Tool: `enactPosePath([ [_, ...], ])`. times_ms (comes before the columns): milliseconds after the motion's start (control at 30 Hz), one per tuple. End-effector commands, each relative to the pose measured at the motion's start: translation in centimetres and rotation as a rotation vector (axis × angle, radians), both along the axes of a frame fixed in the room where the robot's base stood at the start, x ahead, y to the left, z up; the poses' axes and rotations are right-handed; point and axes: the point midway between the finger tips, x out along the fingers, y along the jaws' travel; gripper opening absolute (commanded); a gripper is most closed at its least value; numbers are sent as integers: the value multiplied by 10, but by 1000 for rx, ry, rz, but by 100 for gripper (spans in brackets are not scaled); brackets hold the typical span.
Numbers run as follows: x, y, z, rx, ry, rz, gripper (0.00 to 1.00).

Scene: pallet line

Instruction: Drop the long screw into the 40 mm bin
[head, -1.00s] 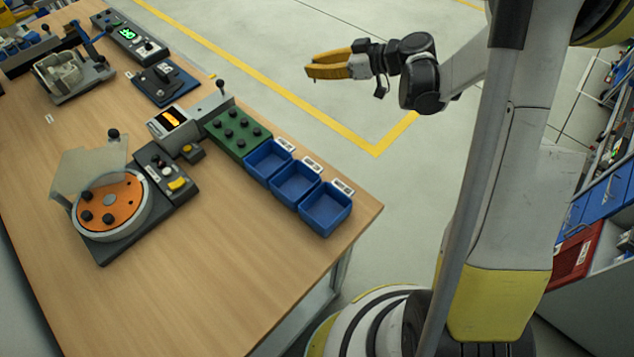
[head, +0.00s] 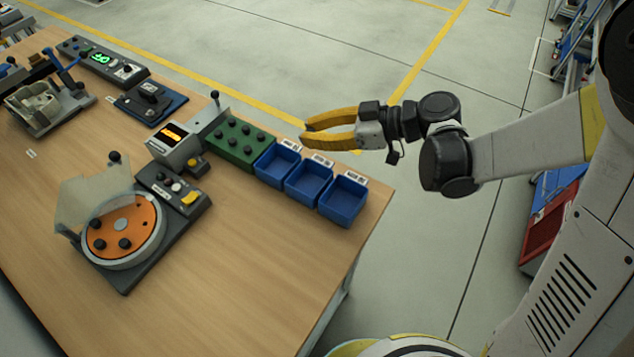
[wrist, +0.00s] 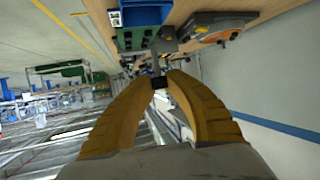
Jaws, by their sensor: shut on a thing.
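Three blue bins stand in a row at the table's right edge: a far one (head: 277,163), a middle one (head: 309,181) and a near one (head: 343,200). Each has a white label, too small to read, so I cannot tell which is the 40 mm bin. My gripper (head: 303,132) appears just beyond the far bin in the head view, pointing left, its height unclear. In the wrist view my gripper (wrist: 159,80) has its tips together on a small dark piece, the long screw (wrist: 160,83). Its length is hidden or too small to make out.
A green block with black knobs (head: 240,143) and a grey device with an orange display (head: 176,146) adjoin the bins, with an upright lever. A round orange turntable (head: 124,226) stands at left. The table's front (head: 245,290) is bare. Open floor lies right of the table.

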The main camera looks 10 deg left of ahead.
Motion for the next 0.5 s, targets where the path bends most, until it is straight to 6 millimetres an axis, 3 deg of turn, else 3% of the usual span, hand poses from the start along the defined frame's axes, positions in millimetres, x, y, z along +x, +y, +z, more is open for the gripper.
enactPosePath([
  [300,1,-1,-42,0,0,-2,0],
  [500,1,-1,-52,0,0,-2,0],
])
